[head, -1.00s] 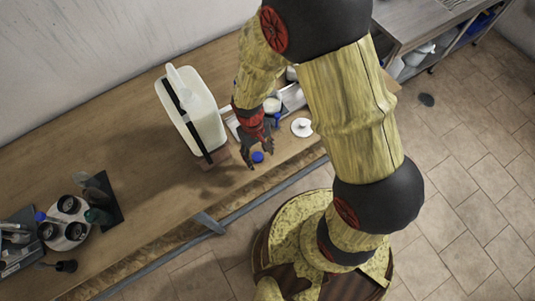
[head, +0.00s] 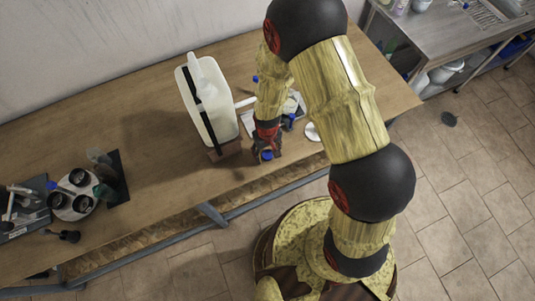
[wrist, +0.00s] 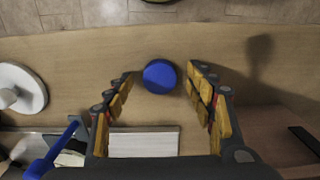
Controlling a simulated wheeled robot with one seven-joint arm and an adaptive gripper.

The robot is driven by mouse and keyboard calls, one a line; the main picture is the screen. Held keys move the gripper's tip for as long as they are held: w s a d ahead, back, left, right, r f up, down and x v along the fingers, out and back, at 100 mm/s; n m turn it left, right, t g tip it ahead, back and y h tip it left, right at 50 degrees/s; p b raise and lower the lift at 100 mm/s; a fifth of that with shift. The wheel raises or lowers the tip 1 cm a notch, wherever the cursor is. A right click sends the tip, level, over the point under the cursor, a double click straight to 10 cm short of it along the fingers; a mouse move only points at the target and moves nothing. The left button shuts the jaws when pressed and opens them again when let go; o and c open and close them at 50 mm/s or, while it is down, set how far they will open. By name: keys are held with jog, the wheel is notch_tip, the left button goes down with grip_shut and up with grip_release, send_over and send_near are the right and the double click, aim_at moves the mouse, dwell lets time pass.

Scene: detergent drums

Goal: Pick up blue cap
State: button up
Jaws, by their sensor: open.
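The blue cap (head: 267,155) lies on the wooden table near its front edge, to the right of a white jug. In the wrist view the round blue cap (wrist: 160,76) sits between the tips of my open gripper (wrist: 160,84), apart from both fingers. In the head view my gripper (head: 266,146) points down right over the cap and partly hides it.
The white jug (head: 213,105) stands on a wooden block left of my gripper. A white disc (wrist: 20,90) and a tray (wrist: 143,143) with a blue-handled item lie close by. A round holder (head: 73,203) with dark cups is at the far left.

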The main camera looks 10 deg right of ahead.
jog(key=shift+f, duration=0.1)
jog(key=shift+c, duration=1.2)
jog(key=c, duration=0.6)
jog(key=shift+c, duration=0.2)
